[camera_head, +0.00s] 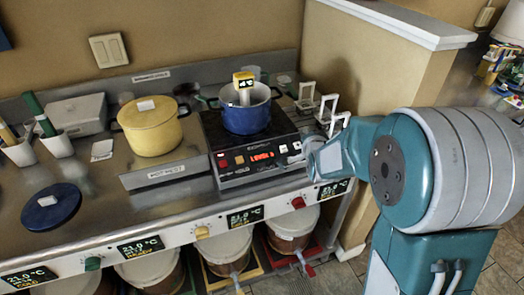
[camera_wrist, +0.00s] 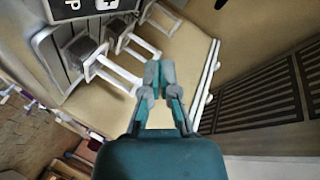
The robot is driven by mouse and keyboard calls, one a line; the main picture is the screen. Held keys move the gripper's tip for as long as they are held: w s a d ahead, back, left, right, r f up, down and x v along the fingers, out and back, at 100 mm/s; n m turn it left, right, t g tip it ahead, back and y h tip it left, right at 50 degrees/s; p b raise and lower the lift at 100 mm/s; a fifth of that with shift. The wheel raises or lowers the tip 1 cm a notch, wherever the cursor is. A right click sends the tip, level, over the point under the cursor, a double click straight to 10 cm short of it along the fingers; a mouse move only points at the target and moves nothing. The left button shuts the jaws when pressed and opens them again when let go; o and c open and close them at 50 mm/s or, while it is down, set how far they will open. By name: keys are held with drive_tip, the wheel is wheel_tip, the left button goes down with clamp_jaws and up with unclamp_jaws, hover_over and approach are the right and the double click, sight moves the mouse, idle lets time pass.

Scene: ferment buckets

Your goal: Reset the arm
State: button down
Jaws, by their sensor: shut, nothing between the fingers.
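My arm (camera_head: 400,165) is at the right of the head view, in front of the low wall. It reaches left, towards the right end of the steel counter (camera_head: 95,185). In the wrist view my gripper (camera_wrist: 159,72) is shut, its grey fingertips together with nothing between them. White bracket-like stands (camera_wrist: 110,70) are to its left in that view. The head view does not show the fingertips clearly.
A blue pot (camera_head: 246,115) with a yellow-topped thermometer (camera_head: 243,80) stands on the black hotplate (camera_head: 262,165). A yellow pot (camera_head: 150,130), a blue lid (camera_head: 50,208) and white racks (camera_head: 327,105) are on the counter. Lidded buckets (camera_head: 225,245) stand below.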

drive_tip(key=s+r+n+g, duration=0.3)
drive_tip(key=s+n+g, duration=0.1)
drive_tip(key=s, duration=1.3)
drive_tip(key=s+r+n+g, duration=0.4)
drive_tip(key=s+n, duration=0.3)
drive_tip(key=s, duration=1)
drive_tip(key=shift+s+a+g, duration=0.15)
drive_tip(key=shift+s+g, duration=0.2)
drive_tip(key=shift+g, duration=0.15)
